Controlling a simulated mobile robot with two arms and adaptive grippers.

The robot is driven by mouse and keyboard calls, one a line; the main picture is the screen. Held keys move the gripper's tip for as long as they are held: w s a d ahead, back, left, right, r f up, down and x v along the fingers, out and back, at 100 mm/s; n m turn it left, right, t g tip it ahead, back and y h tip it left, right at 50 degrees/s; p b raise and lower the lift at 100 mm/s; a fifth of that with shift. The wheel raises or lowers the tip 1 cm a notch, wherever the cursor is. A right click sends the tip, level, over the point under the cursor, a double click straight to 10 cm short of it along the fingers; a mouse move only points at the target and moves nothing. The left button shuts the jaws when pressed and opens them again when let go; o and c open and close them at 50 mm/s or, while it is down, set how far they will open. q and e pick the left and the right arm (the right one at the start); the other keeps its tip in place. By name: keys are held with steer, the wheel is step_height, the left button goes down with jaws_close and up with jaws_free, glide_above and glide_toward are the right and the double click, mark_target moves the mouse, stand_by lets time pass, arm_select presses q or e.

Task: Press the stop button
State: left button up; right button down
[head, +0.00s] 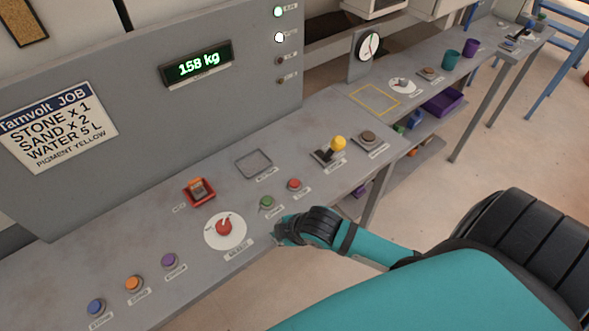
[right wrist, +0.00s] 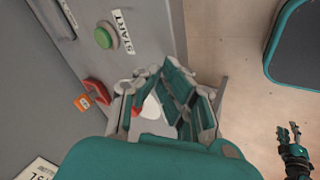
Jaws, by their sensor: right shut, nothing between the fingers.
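The red button (head: 294,184), which I take for the stop button, sits on the grey console just right of the green button (head: 266,202); its label is too small to read. The green button (right wrist: 103,37) is labelled START in the right wrist view. My right gripper (head: 279,232) is shut and empty at the console's front edge, nearer me than both buttons and apart from them. It also shows in the right wrist view (right wrist: 165,105), where the red button is out of view. My left gripper (right wrist: 288,130) shows small over the floor there, its fingertips apart.
A red dial on a white disc (head: 224,228) lies left of my right gripper. A red holder with an orange piece (head: 199,191) stands behind it. A yellow-knobbed lever (head: 338,143) and brown button (head: 367,137) are farther right. Purple, orange and blue buttons line the left end.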

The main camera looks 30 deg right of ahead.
steer(key=w+d+r+n, duration=0.1)
steer(key=w+n, duration=0.1)
steer(key=n, duration=0.1)
steer(key=w+d+r+n+t, duration=0.1)
steer(key=w+d+r+n, duration=0.1)
steer(key=w+n, duration=0.1)
steer(key=w+d+r+n+p, duration=0.1)
steer(key=w+d+r+n, duration=0.1)
steer(key=w, duration=0.1)
steer(key=shift+d+n, duration=0.1)
steer(key=shift+n, duration=0.3)
steer(key=w+d+r+n+t, duration=0.1)
steer(key=w+d+r+n, duration=0.3)
steer(key=d, duration=0.4)
steer(key=r+n, duration=0.1)
steer(key=n, duration=0.1)
steer(key=shift+w+d+r+n+p, duration=0.2)
steer(key=shift+n+p, duration=0.15)
steer(key=shift+n, duration=0.05)
steer(key=shift+f, duration=0.15)
steer(key=b, duration=0.7)
glide_above(297, 181)
step_height(297, 181, down, 6)
steer(key=shift+f, duration=0.15)
step_height(297, 181, down, 2)
steer(key=shift+b, duration=0.7)
steer(key=shift+f, duration=0.15)
